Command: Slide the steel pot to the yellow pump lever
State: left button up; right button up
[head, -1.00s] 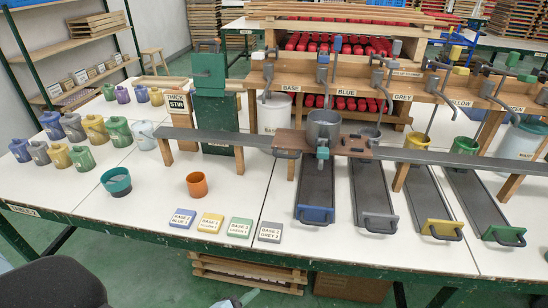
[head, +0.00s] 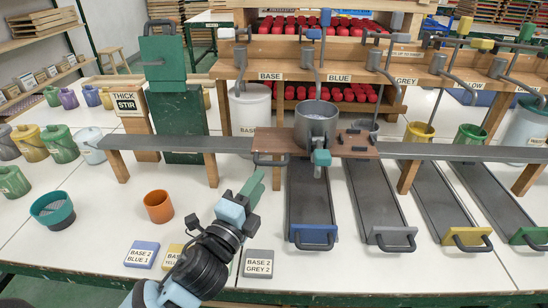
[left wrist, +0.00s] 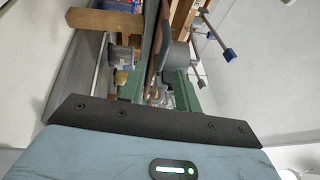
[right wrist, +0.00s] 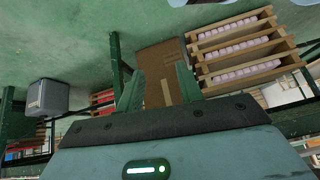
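The steel pot (head: 316,125) stands upright on a brown wooden carriage (head: 357,147) on the long grey rail, in front of the BLUE label. A dark handle (head: 268,160) is at the carriage's left end and a teal block (head: 321,157) is at its front. The YELLOW label (head: 465,97) is farther right on the pump shelf, with a yellow-tipped lever (head: 466,25) above that area. My left gripper (head: 252,188) is in front of the rail, left of and below the pot, apart from it. Its fingers look open and empty. My right gripper (right wrist: 158,85) is open and empty, low above the floor.
Several grey slides with coloured ends, such as the blue one (head: 313,236), run forward under the rail. An orange cup (head: 158,207), a teal bowl (head: 53,210) and small label blocks (head: 259,263) lie on the white table near my left arm.

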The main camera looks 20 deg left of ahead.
aim_at(271, 164)
pick_arm(q)
jog(key=shift+w+d+r, duration=0.15)
jog(key=shift+w+r, duration=0.2)
jog(key=shift+w, duration=0.1)
jog(key=w, duration=0.6)
jog(key=shift+w+d+r, duration=0.15)
jog(key=shift+d+r, duration=0.2)
jog(key=shift+r, duration=0.05)
pick_arm(e)
jog(key=shift+s+a+f, duration=0.1)
jog(key=shift+s, duration=0.8)
pick_arm(q)
grip_shut()
pick_arm(e)
jog(key=shift+s, duration=0.15)
jog(key=shift+f, duration=0.1)
